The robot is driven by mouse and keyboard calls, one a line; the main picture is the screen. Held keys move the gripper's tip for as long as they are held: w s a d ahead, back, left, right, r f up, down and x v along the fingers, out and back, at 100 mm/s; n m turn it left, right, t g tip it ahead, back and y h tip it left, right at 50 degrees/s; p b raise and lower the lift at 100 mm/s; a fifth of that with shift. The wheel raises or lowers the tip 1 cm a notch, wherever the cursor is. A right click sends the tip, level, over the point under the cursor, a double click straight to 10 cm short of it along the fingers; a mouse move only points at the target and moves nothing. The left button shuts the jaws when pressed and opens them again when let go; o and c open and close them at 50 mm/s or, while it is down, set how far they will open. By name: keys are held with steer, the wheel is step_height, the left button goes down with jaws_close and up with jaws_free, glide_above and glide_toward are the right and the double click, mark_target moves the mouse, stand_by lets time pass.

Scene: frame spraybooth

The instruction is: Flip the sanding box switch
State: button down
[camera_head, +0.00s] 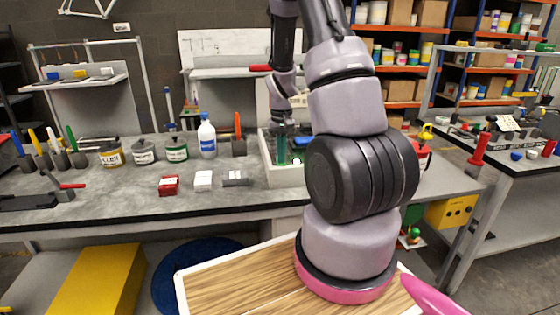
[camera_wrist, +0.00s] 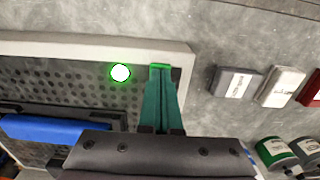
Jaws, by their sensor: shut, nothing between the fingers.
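The sanding box (camera_head: 292,178) is a pale grey tray-like box on the workbench, partly hidden by my arm in the head view. The wrist view shows its pale rim (camera_wrist: 60,43) and perforated dark top. A round white light with a bright green ring (camera_wrist: 120,73) glows near the rim; it also shows in the head view (camera_head: 297,161). My gripper (camera_wrist: 160,68) has green fingers held together, empty, with the tips just beside the rim, right of the light. A small dark patch (camera_wrist: 176,73) shows beside the tips; I cannot tell whether it is the switch or whether I touch it.
A blue block (camera_wrist: 60,128) lies on the box. Red (camera_head: 169,185), white (camera_head: 203,180) and dark grey (camera_head: 236,178) blocks lie left of it. Cans (camera_head: 176,149) and a spray bottle (camera_head: 207,137) stand behind them. The bench front is clear.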

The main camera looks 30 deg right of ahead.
step_height(320, 180, up, 7)
stand_by(0.8)
steer(key=s+a+r+t+y, duration=0.1)
steer(key=s+a+r+t, duration=0.2)
steer(key=r, duration=0.6)
steer(key=s+a+r+t, duration=0.1)
steer(key=s+a+r, duration=0.35)
steer(key=r, duration=0.35)
steer(key=s+a+r+t, duration=0.1)
steer(key=s+a+r, duration=0.2)
steer(key=s, duration=0.3)
steer(key=s+a+r+m+t+y, duration=0.1)
steer(key=s+a+r+t, duration=0.1)
steer(key=s+r, duration=0.3)
steer(key=shift+s+a+r, duration=0.35)
steer(key=shift+s+a, duration=0.05)
steer(key=shift+s, duration=0.15)
